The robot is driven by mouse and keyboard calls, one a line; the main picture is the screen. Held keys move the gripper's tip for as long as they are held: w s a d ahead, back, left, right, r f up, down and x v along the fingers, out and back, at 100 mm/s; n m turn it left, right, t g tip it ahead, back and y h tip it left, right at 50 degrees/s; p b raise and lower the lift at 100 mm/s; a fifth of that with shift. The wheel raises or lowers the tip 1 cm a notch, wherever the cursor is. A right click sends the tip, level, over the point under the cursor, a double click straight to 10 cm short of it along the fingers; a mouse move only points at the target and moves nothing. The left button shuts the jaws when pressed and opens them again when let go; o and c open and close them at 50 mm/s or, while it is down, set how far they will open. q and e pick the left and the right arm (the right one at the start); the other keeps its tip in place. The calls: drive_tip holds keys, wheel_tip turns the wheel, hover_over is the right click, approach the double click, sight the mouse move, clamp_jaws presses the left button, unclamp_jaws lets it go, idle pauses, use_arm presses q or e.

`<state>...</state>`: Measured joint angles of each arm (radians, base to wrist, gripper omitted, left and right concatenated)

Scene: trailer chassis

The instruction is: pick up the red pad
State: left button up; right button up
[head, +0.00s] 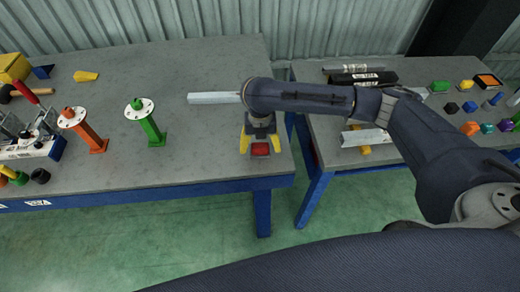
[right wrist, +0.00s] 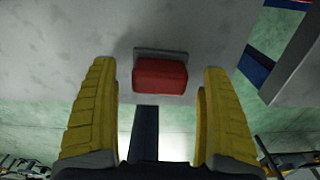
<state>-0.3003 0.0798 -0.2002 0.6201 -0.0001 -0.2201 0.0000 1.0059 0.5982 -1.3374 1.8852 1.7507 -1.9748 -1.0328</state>
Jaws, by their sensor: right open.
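The red pad (head: 260,149) lies near the front right corner of the left table. In the right wrist view the red pad (right wrist: 160,76) is a red block with a grey strip along one edge. My right gripper (head: 260,147) is over it with its yellow fingers pointing down, one on each side. In the right wrist view my right gripper (right wrist: 160,110) is open, and the pad shows between and beyond the fingertips with gaps on both sides. My left gripper is not in view.
A light metal bar (head: 213,98) lies behind the gripper. A green post (head: 150,128) and an orange post (head: 90,133) stand to the left. A second table (head: 345,117) with several parts is at the right, across a gap. The table around the pad is clear.

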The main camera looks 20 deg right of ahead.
sight(260, 145)
drive_tip(key=shift+f, duration=0.85)
drive_tip(key=c, duration=1.4)
drive_tip(key=shift+r, duration=0.1)
wheel_tip(260, 145, up, 20)
drive_tip(key=shift+f, duration=0.1)
